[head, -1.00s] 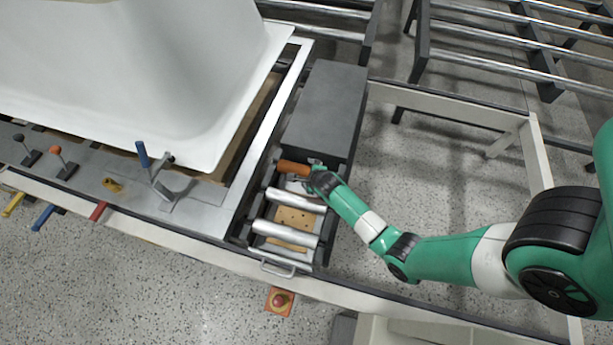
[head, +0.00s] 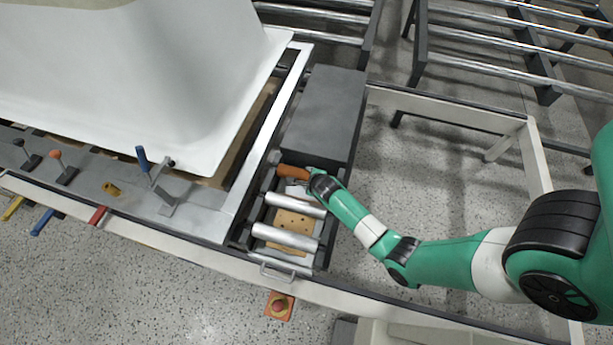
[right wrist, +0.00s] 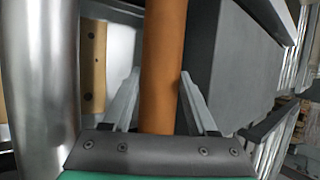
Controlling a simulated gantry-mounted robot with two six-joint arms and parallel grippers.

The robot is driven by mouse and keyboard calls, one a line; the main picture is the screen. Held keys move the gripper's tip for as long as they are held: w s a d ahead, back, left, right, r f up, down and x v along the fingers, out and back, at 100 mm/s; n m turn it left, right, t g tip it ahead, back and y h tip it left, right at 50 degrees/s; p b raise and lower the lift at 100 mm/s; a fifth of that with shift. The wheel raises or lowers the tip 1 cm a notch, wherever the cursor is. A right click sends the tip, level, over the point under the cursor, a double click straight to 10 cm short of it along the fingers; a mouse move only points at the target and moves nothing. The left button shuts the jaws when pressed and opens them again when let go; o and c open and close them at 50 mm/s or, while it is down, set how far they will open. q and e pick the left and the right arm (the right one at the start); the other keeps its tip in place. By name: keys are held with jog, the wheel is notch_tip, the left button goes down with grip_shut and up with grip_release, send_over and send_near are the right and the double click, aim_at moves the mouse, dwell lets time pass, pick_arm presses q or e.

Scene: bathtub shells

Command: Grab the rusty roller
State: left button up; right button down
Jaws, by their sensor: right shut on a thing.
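The rusty roller (head: 292,173) is an orange-brown cylinder at the far end of the roller frame, against the dark grey box. In the right wrist view the roller (right wrist: 163,50) runs up the middle of the picture, between the two fingers. My right gripper (head: 305,177) is shut on the roller near its right end. In the right wrist view the gripper (right wrist: 160,74) has one finger on each side of it. The roller's end nearest the wrist is hidden by the gripper body. My left gripper is not in view.
Two silver rollers (head: 286,237) lie in the same frame, nearer the front, above a perforated tan board (head: 293,220). The dark grey box (head: 325,108) stands just behind. A large white tub shell (head: 150,70) is at left. A red button (head: 279,305) sits in front.

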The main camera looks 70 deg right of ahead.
jog(key=shift+r, duration=0.15)
notch_tip(320, 180, up, 10)
jog(key=p, duration=0.9)
